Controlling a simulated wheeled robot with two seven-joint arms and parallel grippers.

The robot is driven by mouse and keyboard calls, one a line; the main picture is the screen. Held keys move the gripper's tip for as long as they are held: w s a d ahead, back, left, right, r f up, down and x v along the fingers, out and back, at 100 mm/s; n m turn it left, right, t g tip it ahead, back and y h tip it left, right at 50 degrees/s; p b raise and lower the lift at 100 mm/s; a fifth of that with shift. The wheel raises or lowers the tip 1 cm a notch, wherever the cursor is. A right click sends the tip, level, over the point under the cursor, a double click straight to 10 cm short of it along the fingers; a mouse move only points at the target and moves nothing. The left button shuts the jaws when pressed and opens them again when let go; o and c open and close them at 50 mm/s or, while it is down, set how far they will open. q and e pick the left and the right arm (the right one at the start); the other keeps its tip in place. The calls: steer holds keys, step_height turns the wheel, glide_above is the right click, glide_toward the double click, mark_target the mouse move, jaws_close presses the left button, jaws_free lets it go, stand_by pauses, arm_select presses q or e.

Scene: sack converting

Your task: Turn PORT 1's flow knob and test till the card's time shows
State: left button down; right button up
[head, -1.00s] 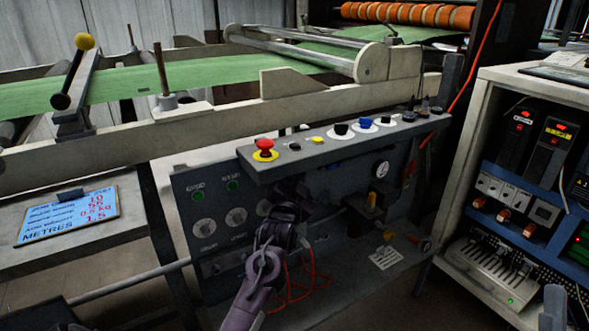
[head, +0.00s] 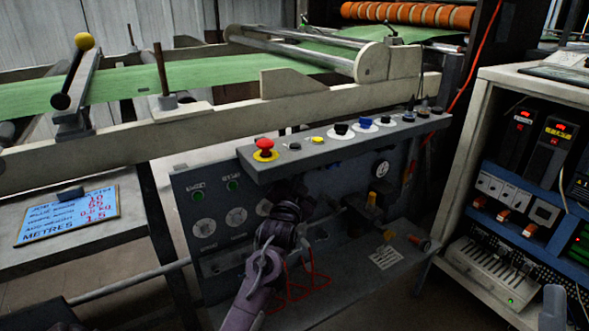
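The panel (head: 215,262) under the shelf carries round pale knobs: one at the left (head: 203,228), one beside it (head: 236,217) and one partly hidden (head: 264,207). Two green lights (head: 232,185) sit above them; the labels are too small to read, so I cannot tell which is PORT 1's. My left gripper (head: 291,192) is in front of the panel, right of these knobs. Its fingers are dark and partly hidden, so opening and contact are unclear. A pale blue card (head: 70,216) at left shows red figures and "METRES"; a time is not readable.
A shelf above the panel holds a red mushroom button (head: 264,145) and several smaller buttons and knobs. Red hoses (head: 305,285) lie by my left arm. A small gauge (head: 382,168) is at right. An equipment cabinet (head: 520,185) stands right of the panel.

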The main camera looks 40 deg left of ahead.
arm_select(q)
steer(key=shift+a, duration=0.1)
stand_by(0.7)
steer(key=shift+w+a+p, duration=0.15)
steer(key=shift+a+p, duration=0.15)
steer(key=shift+w+a, duration=0.15)
steer(key=shift+a, duration=0.25)
stand_by(2.4)
stand_by(2.1)
steer(key=shift+s+d+p, duration=0.35)
steer(key=shift+d+p, duration=0.35)
steer(key=shift+d, duration=0.1)
